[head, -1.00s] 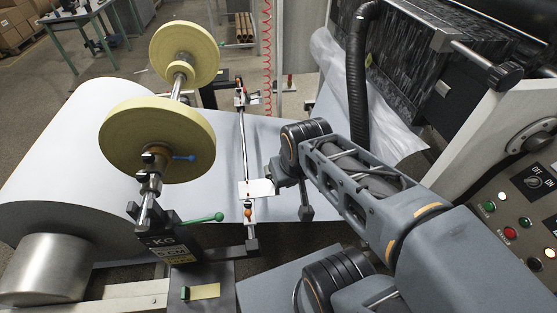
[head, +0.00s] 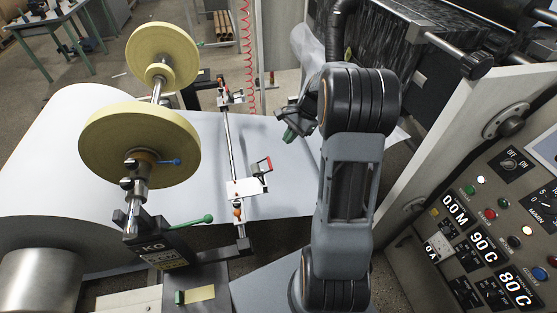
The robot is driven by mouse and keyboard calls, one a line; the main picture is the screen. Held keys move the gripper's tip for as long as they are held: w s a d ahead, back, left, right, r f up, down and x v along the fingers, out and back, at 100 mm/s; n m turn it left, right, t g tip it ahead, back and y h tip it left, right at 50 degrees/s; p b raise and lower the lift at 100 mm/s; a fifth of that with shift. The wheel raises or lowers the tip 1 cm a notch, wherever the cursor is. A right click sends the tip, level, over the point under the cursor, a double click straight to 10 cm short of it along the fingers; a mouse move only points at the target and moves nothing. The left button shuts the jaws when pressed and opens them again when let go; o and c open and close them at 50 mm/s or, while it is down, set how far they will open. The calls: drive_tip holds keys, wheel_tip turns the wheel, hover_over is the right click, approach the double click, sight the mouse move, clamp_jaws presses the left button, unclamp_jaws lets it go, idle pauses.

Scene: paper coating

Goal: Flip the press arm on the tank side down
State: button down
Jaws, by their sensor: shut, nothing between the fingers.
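A metal bar (head: 229,140) runs along the white paper web, with a bracket at each end. At its near end are a white plate (head: 245,188), an orange knob (head: 237,209) and a small dark arm with a red tip (head: 263,167) standing up. A similar red-tipped fitting (head: 235,96) is at the far end. I cannot tell for sure which of these is the tank-side press arm. My gripper (head: 288,134) is shut and empty. It hangs over the paper to the right of the bar, apart from both fittings in the picture.
A large paper roll (head: 60,160) and two yellow discs on a shaft (head: 138,145) stand at left. A green-knobbed lever (head: 207,219) is near the front bracket. A control panel (head: 490,230) and machine frame close off the right. A red coiled hose hangs behind.

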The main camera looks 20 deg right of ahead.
drive_tip(key=w+d+f+m+t+y, duration=0.1)
drive_tip(key=w+d+f+m+y, duration=0.1)
drive_tip(key=d+f+m, duration=0.4)
drive_tip(key=d+f+y, duration=0.1)
drive_tip(key=d+f, duration=0.2)
drive_tip(key=shift+w+d+t, duration=0.15)
drive_tip(key=shift+w+t, duration=0.15)
drive_tip(key=shift+w, duration=0.05)
drive_tip(key=shift+f, duration=0.1)
drive_tip(key=a+r+p+x, duration=0.2)
drive_tip(key=x, duration=1)
drive_tip(key=shift+w+a+f+p, duration=0.15)
drive_tip(key=shift+a+p, duration=0.2)
drive_tip(key=shift+a, duration=0.05)
